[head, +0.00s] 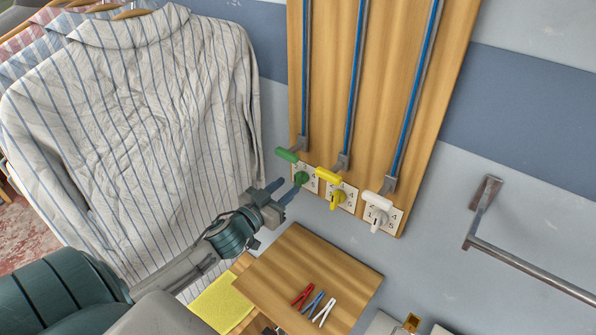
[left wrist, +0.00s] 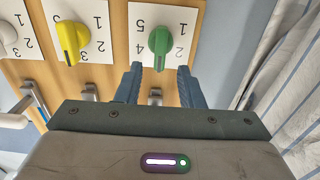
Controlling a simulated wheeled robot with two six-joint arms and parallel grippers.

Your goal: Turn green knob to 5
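The green knob (head: 301,178) sits on a white numbered plate at the foot of the wooden board. In the left wrist view the green knob (left wrist: 160,40) shows 5 and 4 on its left and 1 and 2 on its right. Its narrow end points down in that picture, and any figure behind it is hidden. My left gripper (head: 281,191) is open and empty, just short of the green knob. In the left wrist view its fingertips (left wrist: 160,72) are spread, with the knob centred between and beyond them. My right gripper is not in view.
A yellow knob (head: 338,197) and a white knob (head: 377,218) sit to the right on the wooden board (head: 385,110). Striped shirts (head: 150,120) hang at left. A wooden shelf (head: 345,274) with clothes pegs lies below. A metal rail (head: 530,268) is at right.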

